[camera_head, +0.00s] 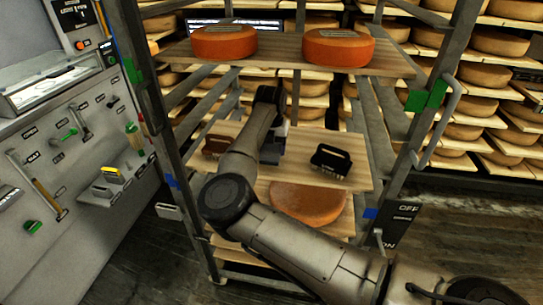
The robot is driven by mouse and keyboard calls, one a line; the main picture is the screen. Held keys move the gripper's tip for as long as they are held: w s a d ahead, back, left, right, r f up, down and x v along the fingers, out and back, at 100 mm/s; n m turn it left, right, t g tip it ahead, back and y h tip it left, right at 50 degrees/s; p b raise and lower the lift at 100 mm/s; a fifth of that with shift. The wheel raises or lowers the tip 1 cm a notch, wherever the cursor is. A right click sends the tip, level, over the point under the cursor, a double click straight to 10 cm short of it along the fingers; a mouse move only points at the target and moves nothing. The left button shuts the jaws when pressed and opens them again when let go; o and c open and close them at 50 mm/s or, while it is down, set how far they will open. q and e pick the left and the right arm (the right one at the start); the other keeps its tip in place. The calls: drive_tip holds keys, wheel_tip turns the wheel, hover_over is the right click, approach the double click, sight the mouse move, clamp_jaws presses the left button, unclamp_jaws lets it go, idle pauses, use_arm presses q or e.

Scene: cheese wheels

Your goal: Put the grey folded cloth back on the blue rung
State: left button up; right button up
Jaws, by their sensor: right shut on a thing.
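My right arm reaches in from the lower right to the rack. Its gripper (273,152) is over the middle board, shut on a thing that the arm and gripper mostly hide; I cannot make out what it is. I cannot pick out the grey folded cloth for certain. Blue marks show on the rack's left post (171,181) and right post (370,213), near the level of the middle board (352,178). The rung between them is hidden by the board and my arm. My left gripper is not in view.
A black brush-like thing (331,159) and a brown one (216,145) lie on the middle board. Two orange cheese wheels (223,43) (338,48) sit on the upper board; another wheel (308,203) is below. Green marks (426,95) are higher. A control panel (75,140) stands left.

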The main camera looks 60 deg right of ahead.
sight(272, 148)
drive_tip(key=shift+s+f+b, duration=0.1)
drive_tip(key=shift+f+b, duration=0.4)
drive_tip(key=shift+f, duration=0.95)
drive_tip(key=shift+f, duration=0.1)
drive_tip(key=o, duration=0.9)
drive_tip(key=shift+c, duration=0.2)
